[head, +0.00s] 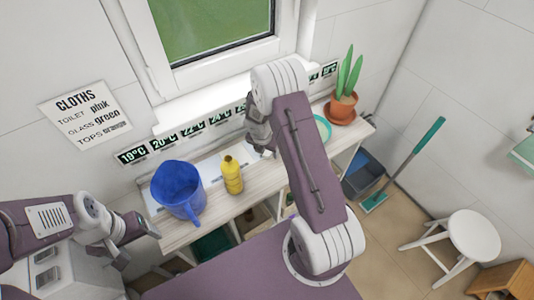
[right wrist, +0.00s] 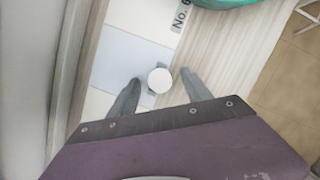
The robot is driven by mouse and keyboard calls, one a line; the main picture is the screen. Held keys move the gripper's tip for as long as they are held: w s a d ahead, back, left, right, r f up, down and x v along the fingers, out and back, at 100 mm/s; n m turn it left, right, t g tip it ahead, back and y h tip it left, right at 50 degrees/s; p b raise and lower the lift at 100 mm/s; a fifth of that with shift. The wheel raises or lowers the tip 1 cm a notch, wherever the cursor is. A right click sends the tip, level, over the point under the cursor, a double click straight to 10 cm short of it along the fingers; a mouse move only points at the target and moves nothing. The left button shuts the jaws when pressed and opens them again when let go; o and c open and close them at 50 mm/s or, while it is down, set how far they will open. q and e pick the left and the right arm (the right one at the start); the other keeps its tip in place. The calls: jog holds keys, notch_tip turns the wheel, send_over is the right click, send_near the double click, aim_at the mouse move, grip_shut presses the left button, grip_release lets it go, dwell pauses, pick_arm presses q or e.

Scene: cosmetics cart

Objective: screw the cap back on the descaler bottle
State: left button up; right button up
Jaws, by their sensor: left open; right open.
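A yellow bottle (head: 232,176), apparently the descaler bottle, stands upright on the pale wooden counter. Its narrow top looks darker, and I cannot make out its opening. A round white piece that looks like the cap (right wrist: 159,79) shows in the right wrist view, over the pale mat's edge. My right gripper (right wrist: 162,77) is open, with one finger on each side of the white piece; contact is unclear. In the head view my right gripper (head: 262,143) is right of the bottle, and the white piece cannot be made out. My left gripper (head: 137,232) is open and empty, left of the counter's front edge.
A blue jug (head: 178,190) stands just left of the bottle. A potted plant (head: 342,106) and a teal ring-shaped dish (head: 322,128) are at the counter's right end. The wall and window sill close off the back.

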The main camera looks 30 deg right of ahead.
grip_shut()
jog(key=shift+r, duration=0.45)
jog(key=r, duration=0.2)
jog(key=d+r+p, duration=0.1)
jog(key=r, duration=0.1)
jog(key=d+r, duration=0.2)
jog(key=d, duration=0.1)
jog(key=s+d+r+p, duration=0.1)
jog(key=d+r, duration=0.1)
jog(key=d, duration=0.2)
jog(key=s+d+r+p, duration=0.1)
jog(key=d+r, duration=0.1)
jog(key=d, duration=0.1)
jog(key=shift+d, duration=0.25)
pick_arm(q)
notch_tip(320, 180, up, 3)
jog(key=shift+o, duration=0.5)
